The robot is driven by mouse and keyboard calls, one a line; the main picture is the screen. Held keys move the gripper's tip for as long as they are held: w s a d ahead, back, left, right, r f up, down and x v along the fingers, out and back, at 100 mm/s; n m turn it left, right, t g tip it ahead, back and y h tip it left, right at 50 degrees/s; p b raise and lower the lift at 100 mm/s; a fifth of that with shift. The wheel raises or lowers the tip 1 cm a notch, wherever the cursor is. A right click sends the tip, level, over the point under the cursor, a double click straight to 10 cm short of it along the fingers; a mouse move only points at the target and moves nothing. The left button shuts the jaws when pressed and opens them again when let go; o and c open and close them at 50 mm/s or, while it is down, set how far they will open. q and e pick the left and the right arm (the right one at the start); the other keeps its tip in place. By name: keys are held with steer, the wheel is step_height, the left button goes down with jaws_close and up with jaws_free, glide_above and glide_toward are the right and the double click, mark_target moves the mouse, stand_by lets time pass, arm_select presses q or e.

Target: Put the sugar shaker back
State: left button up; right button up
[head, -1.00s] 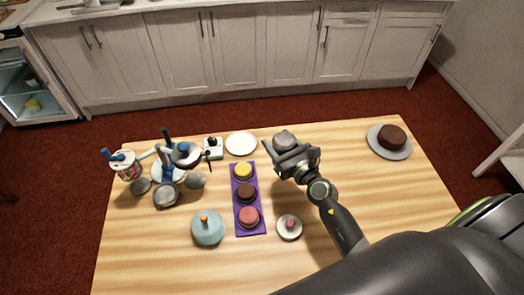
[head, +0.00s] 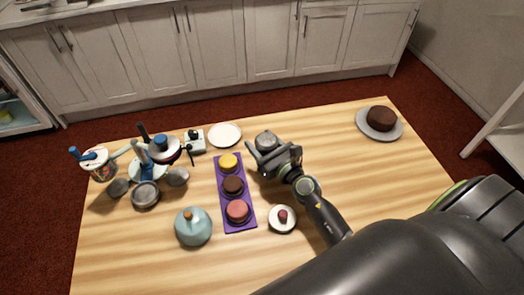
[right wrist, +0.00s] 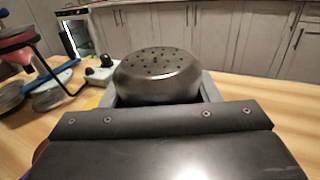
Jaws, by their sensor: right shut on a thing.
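The sugar shaker (head: 266,139) shows a dark metallic, rounded lid. In the right wrist view the shaker (right wrist: 158,72) stands upright, its domed top dotted with small holes. My right gripper (head: 268,149) is shut on it, with a grey finger on either side of its body. The shaker's lower part is hidden by the gripper, and I cannot tell whether its base touches the table. My left gripper is not in view.
A purple mat (head: 247,224) bears yellow, dark and red cakes. A white plate (head: 225,135), a small saucer (head: 272,224) and a blue dome (head: 193,228) are nearby. A rack with pans (head: 146,195) crowds the left. A chocolate cake (head: 382,118) stands far right; the table between is clear.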

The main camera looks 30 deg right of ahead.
steer(key=shift+f+b, duration=0.75)
steer(key=shift+f, duration=0.5)
steer(key=shift+f, duration=0.15)
steer(key=o, duration=1.1)
steer(key=shift+o, duration=0.2)
steer(key=shift+r, duration=0.25)
steer(key=s+b, duration=0.1)
steer(key=s, duration=0.2)
steer(key=s+d, duration=0.1)
steer(key=s, duration=0.3)
steer(key=s+b, duration=0.1)
steer(key=s, duration=0.3)
steer(key=shift+d+f+b, duration=0.2)
steer(key=shift+d+b, duration=0.05)
steer(key=shift+b, duration=0.1)
steer(key=shift+s+r, duration=0.15)
steer(key=shift+s, duration=0.3)
